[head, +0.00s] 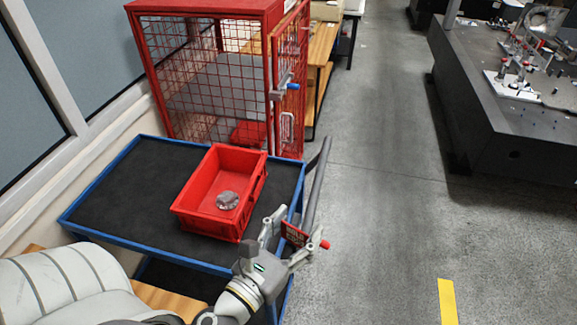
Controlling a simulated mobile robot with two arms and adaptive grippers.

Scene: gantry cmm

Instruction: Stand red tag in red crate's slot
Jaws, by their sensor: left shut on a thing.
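The red crate (198,222) stands on the black top of a blue-edged cart. A round grey metal part (227,200) lies on its floor. I cannot make out a slot on the crate at this size. My left gripper (291,238) is just right of the crate's near end, by the cart's right edge. It is shut on the red tag (294,234), a small dark red plate with pale lettering. The tag is outside the crate and apart from it. My right gripper is not in view.
The cart (120,190) has free top to the crate's left. Behind it stands a red mesh cage (205,85) with its door (290,90) at the right. A dark granite table (500,110) is at far right; the floor between is clear.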

